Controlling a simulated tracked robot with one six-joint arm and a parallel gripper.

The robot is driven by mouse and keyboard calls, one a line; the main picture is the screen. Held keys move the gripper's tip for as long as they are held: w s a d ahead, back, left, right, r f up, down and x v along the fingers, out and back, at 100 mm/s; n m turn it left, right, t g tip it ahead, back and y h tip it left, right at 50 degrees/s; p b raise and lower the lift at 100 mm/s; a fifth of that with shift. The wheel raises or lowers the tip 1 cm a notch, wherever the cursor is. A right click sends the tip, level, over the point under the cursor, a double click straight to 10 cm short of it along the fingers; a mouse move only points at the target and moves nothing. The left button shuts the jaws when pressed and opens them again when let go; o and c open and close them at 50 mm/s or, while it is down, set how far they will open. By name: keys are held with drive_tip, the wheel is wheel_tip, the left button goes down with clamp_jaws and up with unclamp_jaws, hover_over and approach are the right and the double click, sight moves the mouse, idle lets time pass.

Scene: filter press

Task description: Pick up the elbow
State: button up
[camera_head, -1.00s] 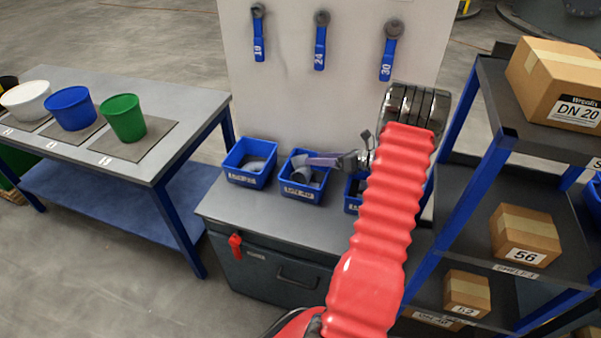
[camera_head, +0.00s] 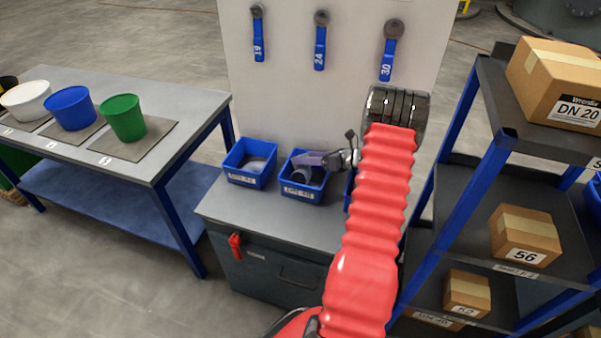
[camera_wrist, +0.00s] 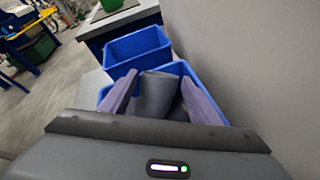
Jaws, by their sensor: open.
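A grey elbow (camera_wrist: 155,95) lies in a blue bin (camera_head: 298,190) on the grey workbench; it shows only in part in the head view. My gripper (camera_wrist: 152,92) is open, its two purplish fingers on either side of the grey piece in the wrist view. In the head view the gripper (camera_head: 308,159) reaches over the bin from the right. I cannot tell whether the fingers touch the elbow. A second grey part sits beside it in the bin, partly hidden by the right finger.
Another blue bin (camera_head: 248,163) with a grey part stands just left. Shelves with boxes (camera_head: 525,235) stand at the right, a table with buckets (camera_head: 124,118) at the left.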

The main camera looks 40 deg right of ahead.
drive_tip(key=shift+c, duration=0.3)
drive_tip(key=c, duration=1.1)
drive_tip(key=shift+r, duration=0.1)
wheel_tip(320, 180, up, 10)
drive_tip(key=shift+f, duration=0.1)
idle(0.4)
